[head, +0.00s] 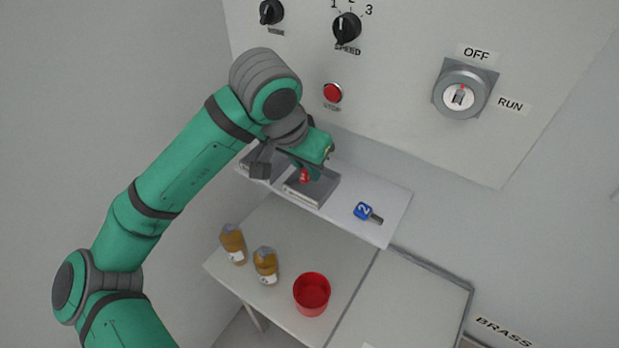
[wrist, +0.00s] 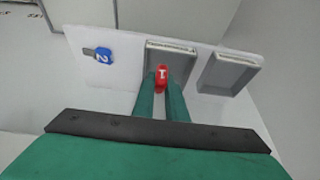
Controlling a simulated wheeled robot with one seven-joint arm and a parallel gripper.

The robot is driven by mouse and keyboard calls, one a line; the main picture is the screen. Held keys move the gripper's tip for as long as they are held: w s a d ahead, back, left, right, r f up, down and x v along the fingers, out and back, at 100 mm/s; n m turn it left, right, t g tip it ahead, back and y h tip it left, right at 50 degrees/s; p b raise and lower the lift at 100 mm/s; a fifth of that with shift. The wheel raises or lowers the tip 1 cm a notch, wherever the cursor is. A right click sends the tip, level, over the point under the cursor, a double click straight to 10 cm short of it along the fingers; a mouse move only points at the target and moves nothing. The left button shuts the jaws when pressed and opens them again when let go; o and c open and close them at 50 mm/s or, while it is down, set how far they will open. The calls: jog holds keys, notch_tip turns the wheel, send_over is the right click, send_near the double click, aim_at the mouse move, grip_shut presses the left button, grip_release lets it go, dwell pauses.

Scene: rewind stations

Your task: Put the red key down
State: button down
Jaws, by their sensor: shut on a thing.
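The red key (wrist: 161,77), with a white mark on its head, is between the fingertips of my gripper (wrist: 161,84) in the wrist view. In the head view the red key (head: 304,176) shows small and red at the end of my gripper (head: 307,172). My gripper is shut on it, over a grey open tray (head: 318,193) on the white shelf. I cannot tell whether the key touches the tray. A blue key (head: 364,211) marked 2 lies on the shelf to the right of that tray; it also shows in the wrist view (wrist: 103,56).
A second grey tray (wrist: 226,75) stands beside the first. The wall panel has dials, a red stop button (head: 333,92) and a key switch (head: 460,97) marked OFF and RUN. A red cup (head: 312,293) and two amber bottles (head: 265,266) stand on the lower table.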

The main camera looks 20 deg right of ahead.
aim_at(313, 188)
jog(key=w+f, duration=0.1)
jog(key=w+d+f, duration=0.1)
jog(key=f, duration=0.1)
jog(key=shift+w+d+f, duration=0.15)
jog(key=shift+w, duration=0.2)
jog(key=shift+w+f, duration=0.2)
jog(key=shift+f, duration=1.5)
jog(key=shift+f, duration=0.5)
jog(key=shift+s+f, duration=0.15)
jog(key=shift+f, duration=0.05)
jog(key=c, duration=1.8)
grip_release()
jog(key=shift+f, duration=0.1)
jog(key=shift+o, duration=0.2)
jog(key=shift+s+d, duration=0.1)
jog(key=shift+r, duration=0.45)
jog(key=v, duration=1.2)
jog(key=shift+w+r, duration=0.25)
jog(key=shift+r, duration=0.1)
